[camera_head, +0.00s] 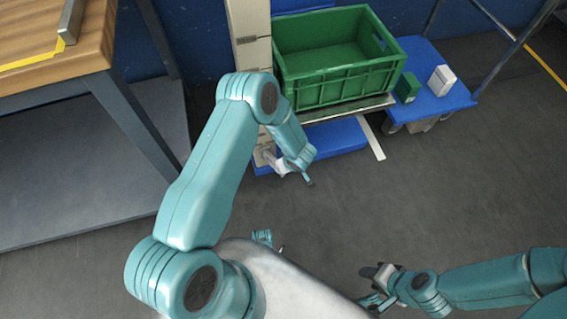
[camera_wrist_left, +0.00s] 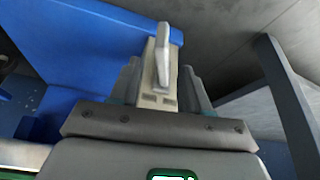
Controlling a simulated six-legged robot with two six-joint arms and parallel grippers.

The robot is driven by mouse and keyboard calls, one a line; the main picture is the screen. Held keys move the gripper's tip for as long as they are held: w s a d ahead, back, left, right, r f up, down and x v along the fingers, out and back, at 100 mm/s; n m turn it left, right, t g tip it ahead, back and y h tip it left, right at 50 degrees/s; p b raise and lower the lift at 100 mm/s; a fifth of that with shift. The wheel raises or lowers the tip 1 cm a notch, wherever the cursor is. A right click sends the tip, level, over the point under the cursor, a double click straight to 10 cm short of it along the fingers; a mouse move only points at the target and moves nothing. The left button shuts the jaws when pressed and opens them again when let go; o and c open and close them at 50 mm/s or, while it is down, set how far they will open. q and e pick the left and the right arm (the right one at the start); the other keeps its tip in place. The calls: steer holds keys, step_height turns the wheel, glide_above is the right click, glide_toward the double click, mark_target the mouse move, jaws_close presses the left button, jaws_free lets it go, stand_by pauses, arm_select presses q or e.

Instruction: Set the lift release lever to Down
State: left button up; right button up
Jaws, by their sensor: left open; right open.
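The lift is a beige column (camera_head: 252,45) with a blue base (camera_head: 335,138), and a green crate rests on its platform. In the left wrist view, a pale lever (camera_wrist_left: 163,45) stands out from a cream plate (camera_wrist_left: 157,98) with two small dark marks. My left gripper (camera_head: 295,172) is low beside the column's foot. In its wrist view, its open fingers (camera_wrist_left: 160,72) are on either side of the lever; I cannot tell whether they touch it. My right gripper (camera_head: 378,285) is open and empty, low at the right, away from the lift.
The green crate (camera_head: 330,62) is above and behind my left gripper. A blue cart (camera_head: 440,100) with a green box (camera_head: 407,87) and a white box (camera_head: 441,80) stands to its right. A wooden table (camera_head: 70,65) is at the left. The grey floor at right is clear.

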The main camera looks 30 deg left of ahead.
arm_select(q)
steer(key=p+v, duration=0.2)
steer(key=v, duration=0.5)
steer(key=shift+r, duration=0.25)
steer(key=s+d+r+m+g+h, duration=0.1)
steer(key=s+d+r+m+h, duration=0.1)
steer(key=s+d+m+h, duration=0.5)
steer(key=s+d+r+m+g+h, duration=0.15)
steer(key=s+d+m, duration=0.3)
steer(key=s, duration=0.75)
step_height(320, 180, up, 27)
steer(key=n+p, duration=0.1)
steer(key=p, duration=2.5)
steer(key=shift+w+d+f, duration=0.2)
steer(key=shift+w+d, duration=0.15)
